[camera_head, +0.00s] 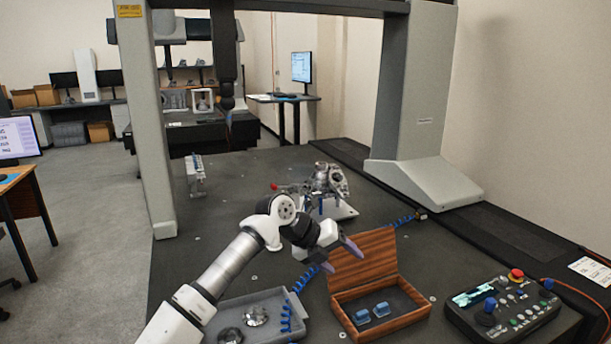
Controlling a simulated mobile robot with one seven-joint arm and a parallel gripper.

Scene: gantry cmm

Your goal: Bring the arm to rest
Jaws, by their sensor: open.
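My arm reaches up from the bottom of the head view and bends at a white and black elbow. My gripper (341,257) is at its end, to the right, with purple-grey fingertips spread apart. It looks open and nothing shows between the fingers. It is in front of or above the left part of an open wooden box (370,260); the exact height is hard to tell. Part of the box's raised lid is behind the fingers.
A grey tray (262,302) with metal parts is under my arm. A control panel (503,307) stands at right. A metal part on a fixture (330,182) stands behind the gripper. Gantry columns (415,90) flank the dark table.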

